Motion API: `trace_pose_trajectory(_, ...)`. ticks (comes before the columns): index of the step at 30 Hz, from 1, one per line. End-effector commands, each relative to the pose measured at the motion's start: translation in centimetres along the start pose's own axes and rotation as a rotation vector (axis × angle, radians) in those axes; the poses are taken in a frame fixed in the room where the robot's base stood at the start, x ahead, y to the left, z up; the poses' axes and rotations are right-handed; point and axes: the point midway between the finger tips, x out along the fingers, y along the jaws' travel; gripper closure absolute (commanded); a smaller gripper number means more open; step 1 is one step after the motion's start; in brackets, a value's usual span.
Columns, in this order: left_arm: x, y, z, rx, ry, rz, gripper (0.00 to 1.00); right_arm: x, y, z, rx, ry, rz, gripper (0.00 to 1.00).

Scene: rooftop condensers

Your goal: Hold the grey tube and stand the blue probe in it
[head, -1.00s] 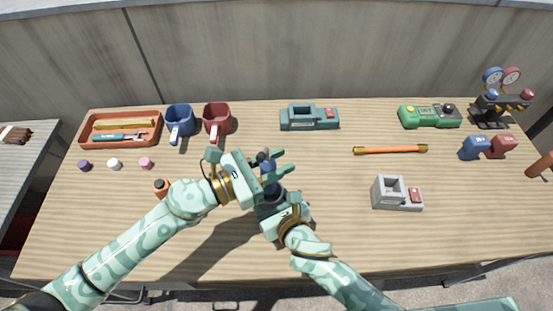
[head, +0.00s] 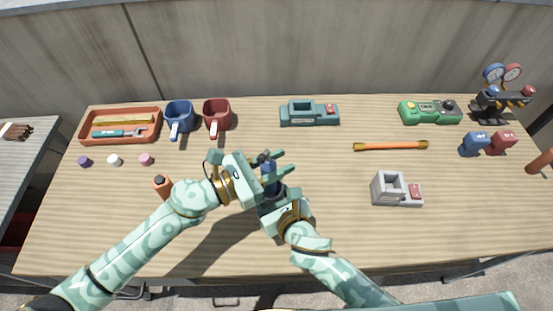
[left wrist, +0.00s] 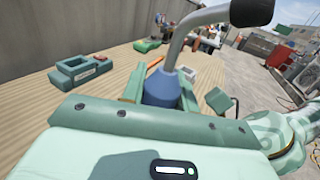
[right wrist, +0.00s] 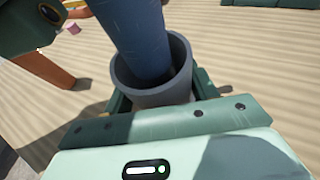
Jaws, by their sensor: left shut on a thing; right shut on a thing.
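The blue probe (left wrist: 162,88) is in my left gripper (head: 274,166), which is shut on it; a bent grey stem and a dark end rise from its top in the left wrist view. My right gripper (right wrist: 158,100) is shut on the grey tube (right wrist: 178,88). In the right wrist view, the probe's blue shaft (right wrist: 138,38) comes down into the tube's open mouth, slightly tilted. Its lower end is hidden behind the near rim, so I cannot tell how deep it sits. In the head view, my grippers mostly cover the tube.
A grey block with a square opening (head: 378,194) stands right of my grippers, and a teal one (head: 290,121) stands behind. An orange rod (head: 390,146) lies at the right. Mugs (head: 217,129) and a tool tray (head: 85,140) stand back left. The front right table is clear.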

Motion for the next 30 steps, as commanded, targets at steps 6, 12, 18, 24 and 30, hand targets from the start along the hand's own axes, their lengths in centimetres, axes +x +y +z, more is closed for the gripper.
trace_pose_trajectory(6, 0.0, 0.0, -0.1, 0.000, -0.001, 0.000, 0.99, 0.0, 0.0, 0.0, 0.000, 0.000, 0.000, 0.67)
trace_pose_trajectory(12, 0.0, 0.0, -0.1, 0.000, -0.001, 0.001, 0.99, 0.0, 0.0, 0.0, 0.000, 0.000, 0.000, 0.67)
trace_pose_trajectory(18, 0.0, 0.1, -0.5, 0.000, -0.001, 0.002, 0.99, 0.0, 0.0, 0.0, 0.000, 0.000, 0.000, 0.67)
trace_pose_trajectory(24, 0.0, 0.0, -1.1, -0.002, -0.001, 0.001, 0.99, 0.0, 0.0, 0.0, 0.000, 0.000, 0.000, 0.67)
trace_pose_trajectory(30, 0.0, 0.0, -1.3, 0.000, -0.001, 0.001, 0.99, 0.0, 0.0, 0.0, 0.000, 0.000, 0.000, 0.67)
